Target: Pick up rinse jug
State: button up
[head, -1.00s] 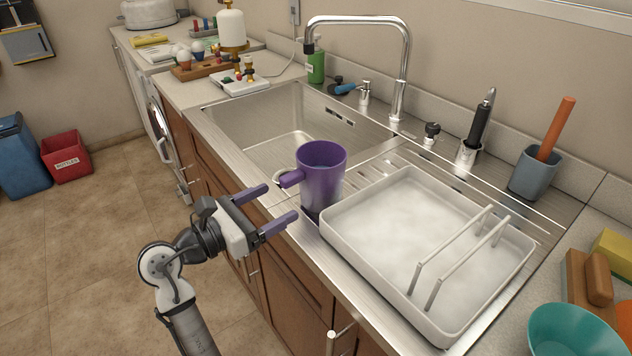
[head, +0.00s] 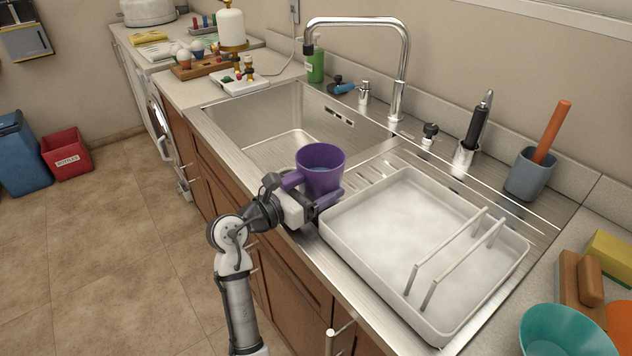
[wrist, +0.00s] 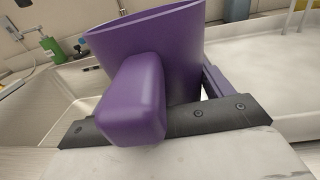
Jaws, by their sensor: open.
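The rinse jug (head: 321,166) is a purple jug with an open top and a thick handle. It stands upright on the steel ledge between the sink basin and the white tray, with its handle toward my arm. In the wrist view the jug (wrist: 165,50) fills the middle, its handle (wrist: 134,100) pointing at the camera over the gripper's palm. My gripper (head: 326,196) is open, with its fingers at either side of the jug's body. One finger shows at the jug's right; the other is hidden behind the jug and handle. I cannot tell whether the fingers touch it.
The white tray (head: 345,238) with two rails stands close to the jug's right. The sink basin (head: 250,118) is behind and left, with a tall tap (head: 402,65) at the back. A grey-blue cup (head: 528,178) holds an orange-handled tool.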

jog(key=c, duration=0.9)
jog(key=shift+r, duration=0.2)
